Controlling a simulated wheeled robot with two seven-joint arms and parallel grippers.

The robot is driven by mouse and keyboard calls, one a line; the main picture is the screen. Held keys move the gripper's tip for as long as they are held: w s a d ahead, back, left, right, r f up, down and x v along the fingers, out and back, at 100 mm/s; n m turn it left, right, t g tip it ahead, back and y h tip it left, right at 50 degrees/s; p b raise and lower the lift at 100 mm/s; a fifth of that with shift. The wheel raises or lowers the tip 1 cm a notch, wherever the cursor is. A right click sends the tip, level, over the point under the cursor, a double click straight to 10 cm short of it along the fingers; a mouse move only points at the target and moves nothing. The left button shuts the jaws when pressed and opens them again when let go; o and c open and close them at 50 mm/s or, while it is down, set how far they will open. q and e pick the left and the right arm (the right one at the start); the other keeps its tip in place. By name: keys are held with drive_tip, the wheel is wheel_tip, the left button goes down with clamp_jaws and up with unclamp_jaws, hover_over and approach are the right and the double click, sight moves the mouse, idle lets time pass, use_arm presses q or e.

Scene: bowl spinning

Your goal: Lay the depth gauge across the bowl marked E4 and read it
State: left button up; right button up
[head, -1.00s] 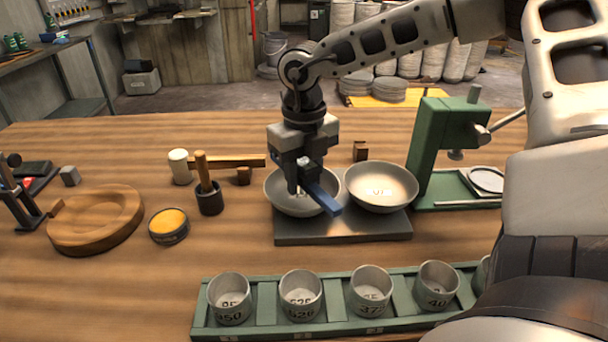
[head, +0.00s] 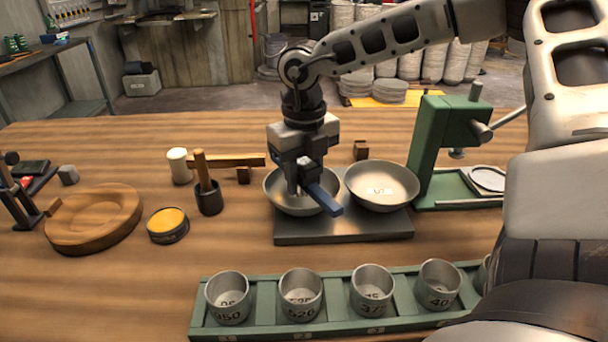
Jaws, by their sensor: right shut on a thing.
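Two shallow metal bowls sit side by side on a dark grey plate (head: 345,234). My right gripper (head: 304,184) is over the left bowl (head: 283,204), pointing down, shut on the blue depth gauge (head: 325,199). The blue bar reaches over the bowl's front right rim; I cannot tell whether it touches the rim. A thin pale part shows below it inside the bowl. Any mark on this bowl is hidden or not readable. The right bowl (head: 400,196) is empty, with a small white label inside that I cannot read clearly. My left gripper is not in view.
A green rack (head: 260,318) with several numbered metal cups stands in front. A green press (head: 430,150) stands right of the bowls.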

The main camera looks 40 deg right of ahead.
drive_tip(key=o, duration=1.3)
wheel_tip(320, 180, up, 16)
